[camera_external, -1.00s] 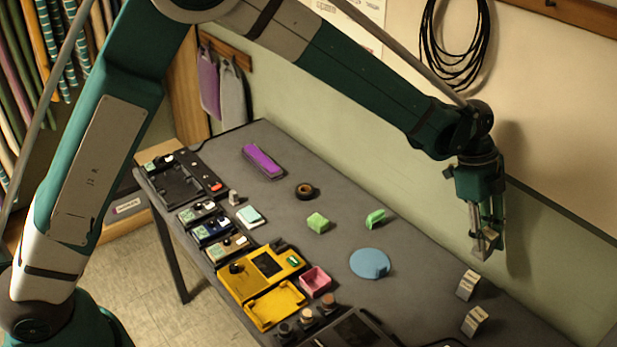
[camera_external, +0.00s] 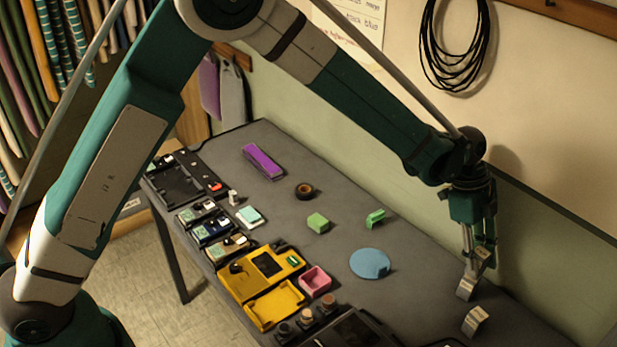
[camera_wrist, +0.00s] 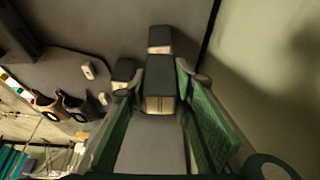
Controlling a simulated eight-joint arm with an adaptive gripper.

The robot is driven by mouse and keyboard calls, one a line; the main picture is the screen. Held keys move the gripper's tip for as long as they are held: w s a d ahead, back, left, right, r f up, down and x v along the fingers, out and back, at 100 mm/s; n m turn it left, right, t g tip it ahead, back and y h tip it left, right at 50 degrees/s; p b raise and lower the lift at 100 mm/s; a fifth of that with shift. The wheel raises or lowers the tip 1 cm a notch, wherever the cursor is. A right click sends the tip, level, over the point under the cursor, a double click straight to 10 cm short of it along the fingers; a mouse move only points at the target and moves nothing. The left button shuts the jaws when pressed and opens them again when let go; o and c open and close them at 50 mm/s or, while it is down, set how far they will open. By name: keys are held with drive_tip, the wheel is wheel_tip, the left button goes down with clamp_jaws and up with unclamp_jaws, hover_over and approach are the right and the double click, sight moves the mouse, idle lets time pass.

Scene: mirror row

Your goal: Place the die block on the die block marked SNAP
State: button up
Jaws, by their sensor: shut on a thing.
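My gripper (camera_external: 477,258) is shut on a grey die block (camera_external: 484,254) with a pale labelled face. In the wrist view this held block (camera_wrist: 158,75) sits between the green fingers. Two similar blocks stand on the table at the right: a farther one (camera_external: 466,288) and a nearer one (camera_external: 475,321). The held block is just above the farther one in the external view; I cannot tell whether they touch. The wrist view shows two standing blocks, one straight ahead (camera_wrist: 160,37) and one to its left (camera_wrist: 123,72). Their lettering is too small to read, so which is SNAP is unclear.
A blue disc (camera_external: 370,263), a green piece (camera_external: 375,218) and a green block (camera_external: 318,223) lie left of the blocks. A pink box (camera_external: 315,281) and a yellow device (camera_external: 262,272) are farther left. The wall runs close behind my gripper.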

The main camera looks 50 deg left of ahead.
drive_tip(key=shift+f, duration=0.65)
drive_tip(key=shift+f, duration=0.15)
drive_tip(key=o, duration=1)
drive_tip(key=v, duration=1.2)
drive_tip(key=shift+a, duration=0.1)
